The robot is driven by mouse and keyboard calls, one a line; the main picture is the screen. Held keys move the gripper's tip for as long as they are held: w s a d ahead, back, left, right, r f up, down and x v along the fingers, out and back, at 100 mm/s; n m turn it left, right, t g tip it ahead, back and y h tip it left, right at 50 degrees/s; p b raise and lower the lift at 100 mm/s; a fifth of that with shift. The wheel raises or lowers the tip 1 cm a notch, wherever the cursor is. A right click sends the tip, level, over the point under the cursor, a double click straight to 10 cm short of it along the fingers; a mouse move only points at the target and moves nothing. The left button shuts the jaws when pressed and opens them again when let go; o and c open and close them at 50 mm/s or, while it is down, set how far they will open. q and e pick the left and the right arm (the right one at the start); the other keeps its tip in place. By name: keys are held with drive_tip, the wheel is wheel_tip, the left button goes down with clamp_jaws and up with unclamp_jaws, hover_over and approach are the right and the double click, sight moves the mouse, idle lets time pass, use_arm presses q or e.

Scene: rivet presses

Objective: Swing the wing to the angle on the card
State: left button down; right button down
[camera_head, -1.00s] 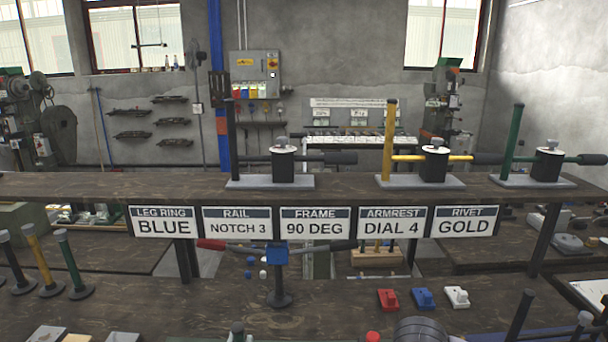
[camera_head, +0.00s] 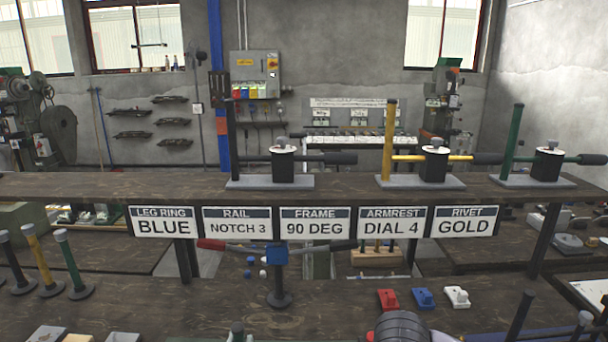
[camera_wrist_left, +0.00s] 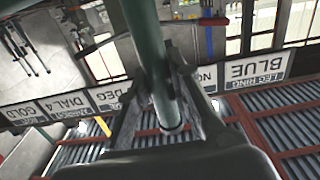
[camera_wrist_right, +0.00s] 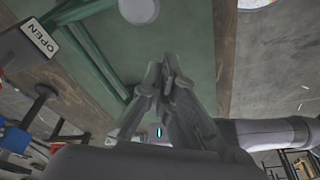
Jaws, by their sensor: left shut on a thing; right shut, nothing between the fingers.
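The FRAME card (camera_head: 315,224) reads 90 DEG and hangs in the middle of the card row. My left gripper (camera_wrist_left: 163,82) is shut around a dark green tube (camera_wrist_left: 148,35) in the left wrist view. I cannot tell for certain whether this tube belongs to the wing. My right gripper (camera_wrist_right: 166,70) is shut and empty in front of a green panel (camera_wrist_right: 195,35). Green tubes (camera_wrist_right: 95,55) run beside it at the left of that view. Neither gripper shows in the head view, and the wing's angle cannot be read.
A dark shelf (camera_head: 120,186) carries several lever presses (camera_head: 283,163). On the bench (camera_head: 180,305) below are loose posts (camera_head: 70,262) at left and red (camera_head: 388,299), blue (camera_head: 423,298) and white (camera_head: 457,296) blocks. An OPEN sign (camera_wrist_right: 39,38) shows in the right wrist view.

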drive_tip(key=w+a+v, duration=0.1)
drive_tip(key=v, duration=0.6)
drive_tip(key=shift+a+r, duration=0.3)
drive_tip(key=shift+r, duration=0.25)
drive_tip(key=c, duration=2.3)
unclamp_jaws()
drive_tip(key=shift+s, duration=0.15)
